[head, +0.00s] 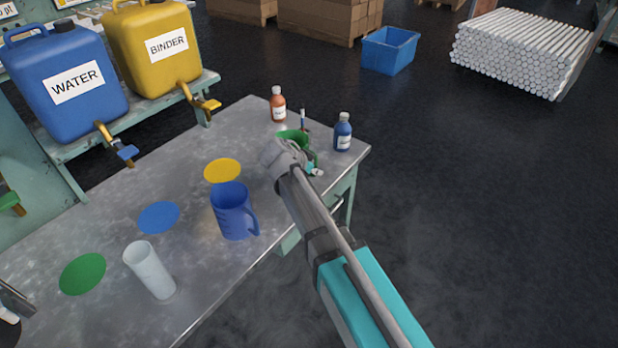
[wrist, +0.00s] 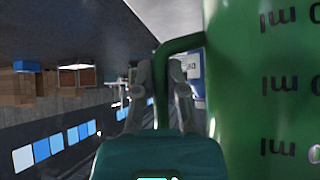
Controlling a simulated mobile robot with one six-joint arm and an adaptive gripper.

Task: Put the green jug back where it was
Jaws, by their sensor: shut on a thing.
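The green jug (head: 291,136) is at the far right part of the metal bench, mostly hidden behind my arm in the head view. In the wrist view the jug (wrist: 262,90) fills the right side, with printed "ml" marks on its wall. My gripper (wrist: 161,75) is shut on the jug's handle (wrist: 180,45). Whether the jug touches the bench cannot be told. A green disc (head: 83,273), a blue disc (head: 158,217) and a yellow disc (head: 222,171) lie bare on the bench.
A blue jug (head: 232,212) stands near the yellow disc, close to my arm. A whitish cylinder (head: 150,271) stands nearer. A brown bottle (head: 278,105) and a blue bottle (head: 343,132) stand close around the green jug. WATER (head: 70,85) and BINDER (head: 160,50) canisters sit on a shelf at left.

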